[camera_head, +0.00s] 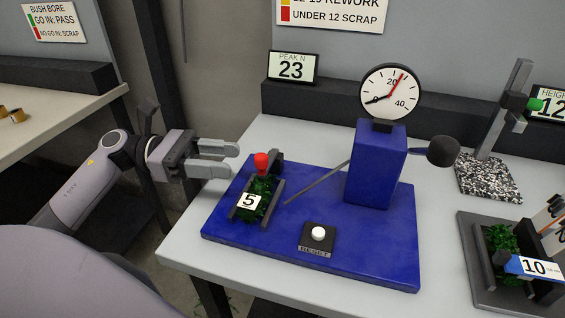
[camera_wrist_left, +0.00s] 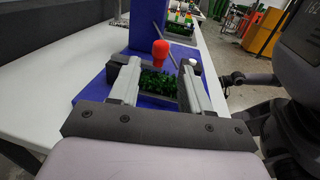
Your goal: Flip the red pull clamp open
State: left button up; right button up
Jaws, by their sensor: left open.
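The red pull clamp (camera_head: 262,161) has a red knob and stands upright at the back end of a dark fixture on the blue tester base (camera_head: 370,258). Its red knob also shows in the left wrist view (camera_wrist_left: 160,52), beyond and between my fingers. A green part with a "5" tag (camera_head: 249,200) lies in the fixture in front of the clamp. My left gripper (camera_head: 234,158) is open, its fingers pointing right toward the red knob, just left of it and apart from it. In the left wrist view my gripper (camera_wrist_left: 160,78) has nothing between its fingertips. My right gripper is not in view.
A blue column (camera_head: 376,165) with a round dial and a black ball-ended lever (camera_head: 443,151) rises from the base. A white reset button (camera_head: 318,233) is at the front. A "PEAK N 23" display (camera_head: 292,67) stands behind. A tray with a "10" part (camera_head: 533,267) is at right.

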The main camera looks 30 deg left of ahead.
aim_at(262, 172)
pick_arm(q)
jog(key=shift+w+d, duration=0.15)
jog(key=shift+d, duration=0.25)
jog(key=p+x, duration=0.2)
jog(key=x, duration=0.3)
jog(key=shift+w+d+r, duration=0.1)
jog(key=shift+d, duration=0.1)
jog(key=shift+w+d, duration=0.25)
jog(key=shift+d, duration=0.25)
grip_shut()
